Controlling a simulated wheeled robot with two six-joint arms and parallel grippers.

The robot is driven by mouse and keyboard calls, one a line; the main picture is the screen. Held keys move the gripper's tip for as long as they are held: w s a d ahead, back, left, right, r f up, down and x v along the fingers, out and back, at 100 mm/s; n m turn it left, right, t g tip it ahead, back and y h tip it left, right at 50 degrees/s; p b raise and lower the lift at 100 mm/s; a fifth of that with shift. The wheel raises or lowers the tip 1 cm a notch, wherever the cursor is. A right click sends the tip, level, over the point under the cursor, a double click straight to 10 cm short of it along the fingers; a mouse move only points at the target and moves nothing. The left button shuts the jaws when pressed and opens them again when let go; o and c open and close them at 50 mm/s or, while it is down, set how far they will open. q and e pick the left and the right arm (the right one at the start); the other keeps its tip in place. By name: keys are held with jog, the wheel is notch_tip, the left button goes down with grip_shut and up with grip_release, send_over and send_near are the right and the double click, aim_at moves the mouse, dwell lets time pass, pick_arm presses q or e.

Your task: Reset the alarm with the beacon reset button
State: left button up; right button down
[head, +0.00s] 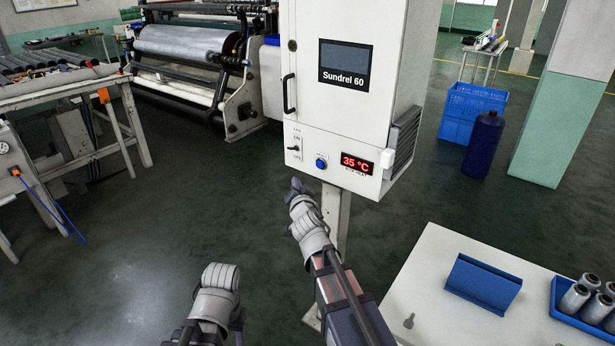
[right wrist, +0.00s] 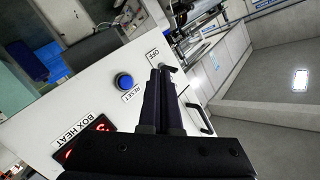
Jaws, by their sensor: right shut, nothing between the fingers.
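The blue reset button (head: 321,163) is on the lower front panel of the white control cabinet (head: 303,100), left of the red display. In the right wrist view the button (right wrist: 125,82) stands beside a RESET label. My right gripper (head: 296,184) is shut and empty, just below and left of the button in the head view. In the right wrist view its closed fingers (right wrist: 160,72) point at the panel, right of the button; contact cannot be judged. My left arm's end (head: 217,295) is low in the head view, its fingers not clearly visible. No beacon is in view.
A toggle switch (head: 294,149) is left of the button. The display (head: 357,163) reads 35 °C. The cabinet has a black handle (head: 289,93). A white table (head: 425,275) with a blue holder (head: 483,283) stands at lower right. A film machine (head: 190,55) is behind.

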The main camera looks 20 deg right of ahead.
aim_at(316, 164)
jog(key=shift+w, duration=0.1)
dwell(0.3)
jog(key=w+d, duration=0.5)
jog(key=d, duration=0.2)
jog(key=shift+w, duration=0.15)
dwell(2.2)
jog(key=shift+w+d, duration=0.25)
jog(key=shift+d, duration=0.1)
jog(key=shift+w+d, duration=0.35)
dwell(0.8)
jog(key=shift+s+a, duration=0.6)
jog(key=shift+a, duration=0.15)
